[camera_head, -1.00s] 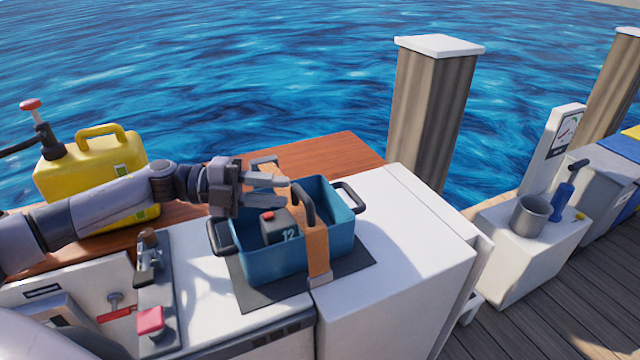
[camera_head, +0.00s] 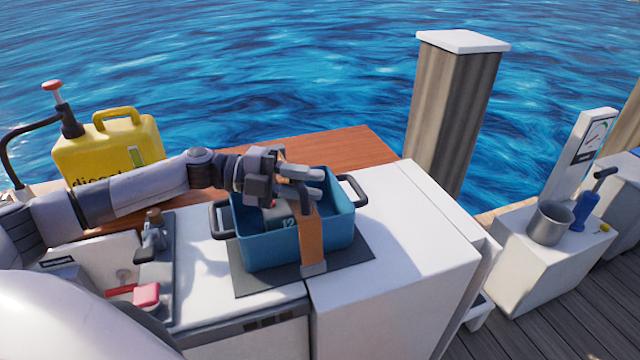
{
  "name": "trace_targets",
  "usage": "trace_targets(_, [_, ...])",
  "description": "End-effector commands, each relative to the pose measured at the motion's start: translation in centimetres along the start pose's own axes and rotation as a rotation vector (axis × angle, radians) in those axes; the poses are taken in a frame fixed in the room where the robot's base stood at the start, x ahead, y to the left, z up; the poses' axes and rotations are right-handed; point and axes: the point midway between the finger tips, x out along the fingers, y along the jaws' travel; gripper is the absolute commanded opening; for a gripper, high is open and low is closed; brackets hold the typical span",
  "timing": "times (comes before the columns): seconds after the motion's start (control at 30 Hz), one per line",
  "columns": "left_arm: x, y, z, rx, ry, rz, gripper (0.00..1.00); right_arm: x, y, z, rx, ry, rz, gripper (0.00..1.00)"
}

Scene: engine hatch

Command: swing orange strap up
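The orange strap (camera_head: 312,240) runs down the front of a blue battery box (camera_head: 268,252) to a grey clip at the box's foot. Its upper part is partly hidden behind my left gripper (camera_head: 312,182). My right gripper is not in view.
The box stands on a dark mat (camera_head: 350,254) on a white counter (camera_head: 405,235). A yellow diesel can (camera_head: 88,160) stands at the back left. A red-handled switch (camera_head: 146,296) is at the front left. The counter right of the box is clear.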

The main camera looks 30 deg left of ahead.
Motion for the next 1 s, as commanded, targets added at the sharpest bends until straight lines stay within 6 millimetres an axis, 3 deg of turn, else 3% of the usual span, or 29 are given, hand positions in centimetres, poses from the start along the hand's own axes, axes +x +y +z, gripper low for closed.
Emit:
trace_targets(0.37, [0.1,0.1,0.0,0.0,0.0,0.0,0.27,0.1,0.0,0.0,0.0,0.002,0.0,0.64])
trace_targets(0.4, [0.1,0.1,0.0,0.0,0.0,0.0,0.23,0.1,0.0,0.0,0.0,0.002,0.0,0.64])
trace_targets(0.47, [0.1,0.1,0.0,-0.001,0.0,0.0,0.04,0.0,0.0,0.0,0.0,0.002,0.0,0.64])
trace_targets(0.5, [0.1,0.1,0.0,-0.001,0.0,0.0,0.0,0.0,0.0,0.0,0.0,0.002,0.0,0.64])
trace_targets(0.77, [0.1,-0.2,0.2,-0.005,0.001,-0.003,0.0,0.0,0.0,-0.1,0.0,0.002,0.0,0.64])
trace_targets(1.0, [0.5,-2.1,1.5,-0.048,0.01,-0.024,0.0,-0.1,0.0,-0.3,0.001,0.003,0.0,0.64])
